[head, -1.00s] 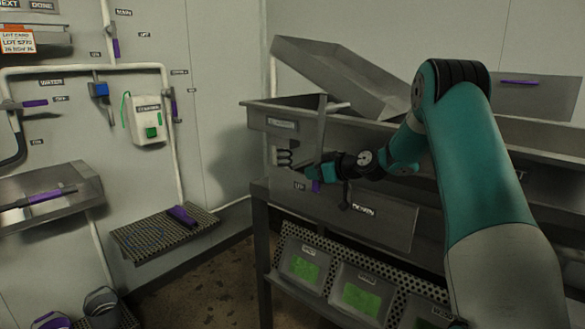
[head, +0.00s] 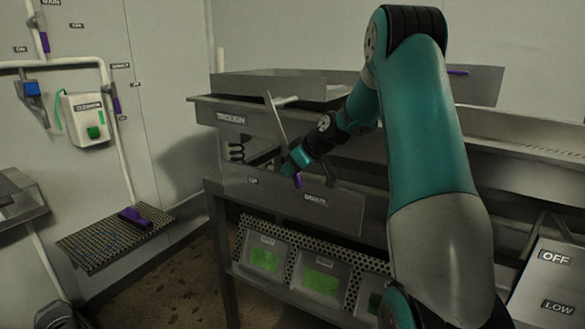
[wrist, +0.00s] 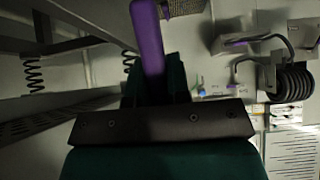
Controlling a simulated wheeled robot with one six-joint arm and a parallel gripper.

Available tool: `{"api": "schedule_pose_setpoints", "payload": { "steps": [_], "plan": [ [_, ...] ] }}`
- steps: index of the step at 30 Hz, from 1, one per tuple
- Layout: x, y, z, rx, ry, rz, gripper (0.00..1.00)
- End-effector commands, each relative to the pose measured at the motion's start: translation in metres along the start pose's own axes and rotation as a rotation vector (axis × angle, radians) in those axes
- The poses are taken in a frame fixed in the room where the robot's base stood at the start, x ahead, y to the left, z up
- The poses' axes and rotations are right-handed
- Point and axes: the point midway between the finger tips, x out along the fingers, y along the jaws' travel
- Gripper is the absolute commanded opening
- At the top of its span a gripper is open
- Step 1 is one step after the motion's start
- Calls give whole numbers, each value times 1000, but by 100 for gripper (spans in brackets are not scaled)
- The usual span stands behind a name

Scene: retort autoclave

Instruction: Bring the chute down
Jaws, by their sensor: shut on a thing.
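The chute (head: 262,86) is a long grey metal tray lying level along the top of the trough (head: 205,106). Its right part is hidden behind my arm. A lever (head: 276,120) with a purple handle (head: 298,182) hangs at the trough's front, between the UP label (head: 252,181) and the DOWN label (head: 315,198), nearer DOWN. My gripper (head: 298,163) is shut on the purple handle, which also shows between the jaws in the wrist view (wrist: 147,38).
Below the trough, a perforated shelf holds several grey bins (head: 263,256) with green contents. A mesh shelf (head: 105,240) with a purple-handled tool stands at left. A panel with OFF and LOW labels (head: 555,283) is at lower right. Some floor shows at left.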

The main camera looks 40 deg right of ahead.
Motion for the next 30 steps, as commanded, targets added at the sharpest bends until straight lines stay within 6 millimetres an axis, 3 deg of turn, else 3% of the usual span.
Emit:
{"api": "schedule_pose_setpoints", "payload": {
  "steps": [8,9,12,23,30],
  "plan": [
    [-2,1,0,3,-3,2,0],
    [-2,1,0,3,-3,2,24],
    [-2,1,0,2,-2,2,43],
    [-7,0,0,-1,-1,1,43],
    [-54,1,1,-1,2,7,43]
  ]
}}
